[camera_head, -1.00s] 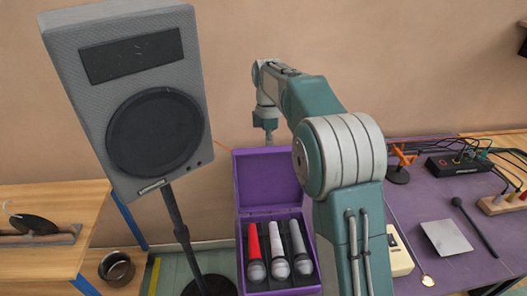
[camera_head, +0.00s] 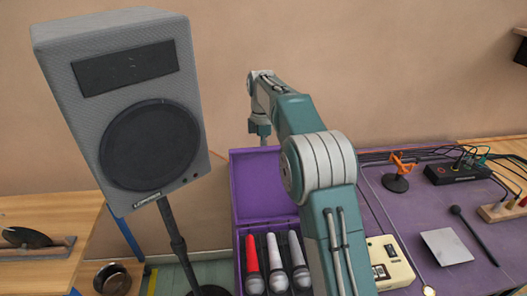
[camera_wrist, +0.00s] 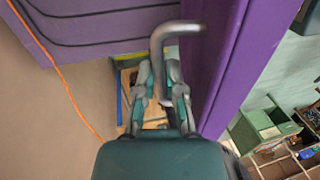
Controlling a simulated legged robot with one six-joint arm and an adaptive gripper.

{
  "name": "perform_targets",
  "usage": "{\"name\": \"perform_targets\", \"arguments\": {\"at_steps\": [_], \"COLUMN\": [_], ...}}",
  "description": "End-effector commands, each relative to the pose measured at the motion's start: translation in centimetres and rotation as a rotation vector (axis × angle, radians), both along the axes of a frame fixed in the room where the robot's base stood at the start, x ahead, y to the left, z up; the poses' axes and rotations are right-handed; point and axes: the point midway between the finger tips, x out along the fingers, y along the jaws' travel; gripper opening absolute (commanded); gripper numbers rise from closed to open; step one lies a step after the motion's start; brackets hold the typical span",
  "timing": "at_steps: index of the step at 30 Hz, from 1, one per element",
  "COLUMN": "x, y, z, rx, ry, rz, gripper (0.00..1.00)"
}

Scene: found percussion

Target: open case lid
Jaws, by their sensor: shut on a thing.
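The purple case (camera_head: 240,268) stands open, with its purple lid (camera_head: 262,190) raised roughly upright at the back. Three microphones lie in its dark insert: a red one (camera_head: 252,265), a white one (camera_head: 274,265) and a grey one (camera_head: 298,265). My gripper (camera_head: 262,128) is at the lid's top edge, partly behind my arm link. In the wrist view my gripper (camera_wrist: 163,82) is shut on a bent grey handle (camera_wrist: 178,28) beside the purple lid (camera_wrist: 235,60). The fingertips' exact contact with the handle is partly hidden.
A large grey speaker (camera_head: 120,100) on a stand (camera_head: 175,235) is close on the left. A purple table (camera_head: 410,215) on the right holds a cream box (camera_head: 390,262), a grey pad (camera_head: 447,246), a mallet (camera_head: 473,235) and cabled devices. The wall is close behind the lid.

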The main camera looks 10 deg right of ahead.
Motion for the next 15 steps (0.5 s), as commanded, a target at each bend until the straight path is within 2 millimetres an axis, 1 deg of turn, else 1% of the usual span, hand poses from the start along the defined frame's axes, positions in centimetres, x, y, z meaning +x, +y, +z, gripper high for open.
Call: {"name": "perform_targets", "arguments": {"at_steps": [1,2,3,4,15], "x": [0.19,0.2,0.2,0.19,0.16], "y": [-0.01,-0.01,-0.01,-0.02,-0.01], "z": [0.35,0.36,0.38,0.36,0.36], "rx": [0.001,0.001,0.0,0.0,0.0], "ry": [-0.013,-0.013,-0.014,-0.013,-0.008], "rz": [0.001,0.001,0.0,0.0,0.0], "gripper": [0.0,0.26,0.44,0.48,0.48]}}
